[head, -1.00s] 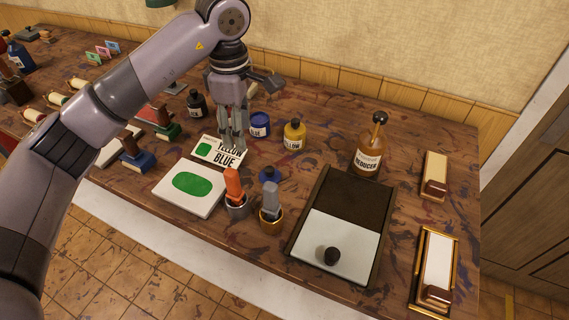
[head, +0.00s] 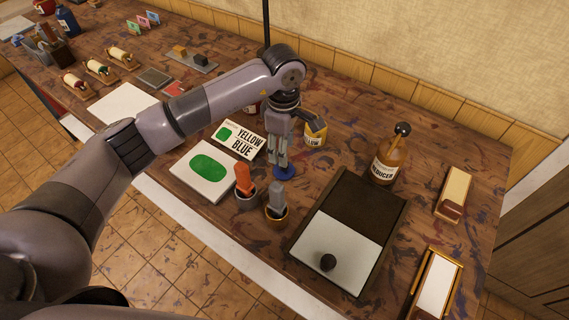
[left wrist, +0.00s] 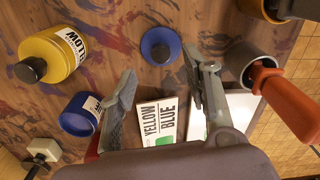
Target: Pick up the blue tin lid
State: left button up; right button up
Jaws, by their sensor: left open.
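The blue tin lid (head: 285,172) lies on the bench behind the pot with the grey-handled tool. It also shows in the left wrist view (left wrist: 160,46) as a round blue disc with a darker raised centre. My left gripper (head: 282,163) points down, open and empty, over the lid in the head view, its fingers hiding part of it. In the left wrist view the lid lies just beyond the open fingertips (left wrist: 167,72), roughly in line with the gap. I cannot tell the exact height. The blue tin (left wrist: 80,114) stands near. My right gripper is out of view.
A yellow bottle (head: 315,133) and a brown reducer bottle (head: 386,158) stand behind. Pots with an orange-handled tool (head: 243,180) and a grey-handled tool (head: 277,200) stand close in front. The yellow-blue card (head: 240,141) lies left; a dark-framed slab (head: 353,205) lies right.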

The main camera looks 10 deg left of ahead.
pick_arm(q)
jog(key=shift+f, duration=0.45)
notch_tip(320, 180, down, 4)
jog(key=p, duration=0.2)
jog(key=shift+s+d+f+p, duration=0.1)
jog(key=shift+f+p, duration=0.15)
jog(key=shift+p, duration=0.1)
jog(key=shift+f, duration=0.25)
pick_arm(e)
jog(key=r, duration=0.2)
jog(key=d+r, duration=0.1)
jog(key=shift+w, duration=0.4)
pick_arm(q)
jog(key=shift+c, duration=0.5)
jog(key=c, duration=1)
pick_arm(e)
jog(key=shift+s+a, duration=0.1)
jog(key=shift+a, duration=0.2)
